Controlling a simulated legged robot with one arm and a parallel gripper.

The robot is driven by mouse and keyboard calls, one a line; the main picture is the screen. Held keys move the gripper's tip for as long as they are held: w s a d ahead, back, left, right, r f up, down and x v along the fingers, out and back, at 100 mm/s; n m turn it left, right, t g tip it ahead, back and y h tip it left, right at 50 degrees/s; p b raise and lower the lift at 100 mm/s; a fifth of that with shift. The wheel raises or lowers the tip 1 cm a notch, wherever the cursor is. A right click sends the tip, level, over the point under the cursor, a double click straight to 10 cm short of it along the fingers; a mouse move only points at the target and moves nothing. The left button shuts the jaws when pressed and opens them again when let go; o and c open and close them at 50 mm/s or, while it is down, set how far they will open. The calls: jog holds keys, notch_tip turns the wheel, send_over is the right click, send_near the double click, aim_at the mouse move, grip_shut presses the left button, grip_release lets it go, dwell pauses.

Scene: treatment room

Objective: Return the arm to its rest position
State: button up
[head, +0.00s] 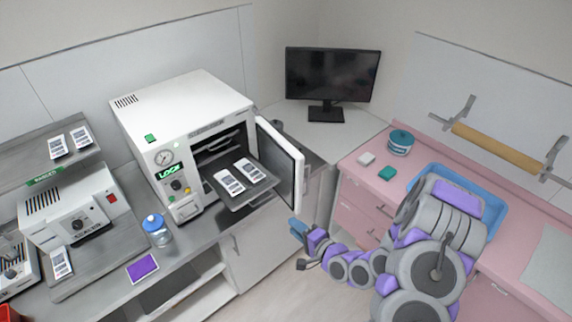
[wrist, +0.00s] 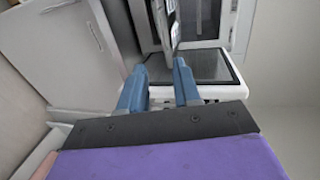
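My arm extends from the lower right of the head view, with purple and grey links. My gripper (head: 298,229) has blue fingers and hangs in front of the counter, below and to the right of the open autoclave door (head: 281,165). In the wrist view my gripper (wrist: 160,88) shows two blue fingers set apart with a gap between them. Nothing is between the fingers. The autoclave (head: 185,130) is open, with a tray (head: 240,202) pulled out holding two white pouches (head: 240,175).
A pink counter (head: 352,188) with a blue tray (head: 497,233) stands on the right, close to my arm. A monitor (head: 332,75) stands in the corner. A blue-lidded bottle (head: 157,232) and a sealer (head: 80,215) stand on the left counter. The floor (head: 290,290) below my gripper is clear.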

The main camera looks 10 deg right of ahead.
jog(key=shift+f, duration=0.1)
jog(key=d+f+n+g+h+b, duration=0.4)
jog(key=n+g, duration=0.1)
jog(key=n, duration=0.1)
jog(key=s+d+r+n+g+h+b, duration=0.35)
jog(key=s+d+r+h+b, duration=0.2)
jog(key=s, duration=0.25)
jog(key=s+a+r+g+b, duration=0.2)
jog(key=s, duration=0.6)
jog(key=s+a+r+n+g+b, duration=0.1)
jog(key=s+r+g, duration=0.1)
jog(key=s, duration=0.7)
jog(key=s+a+r+g+b, duration=0.2)
jog(key=s+r, duration=0.1)
jog(key=s, duration=0.6)
jog(key=shift+a+r+n+y+b, duration=0.2)
jog(key=shift+a+n+y+b, duration=0.15)
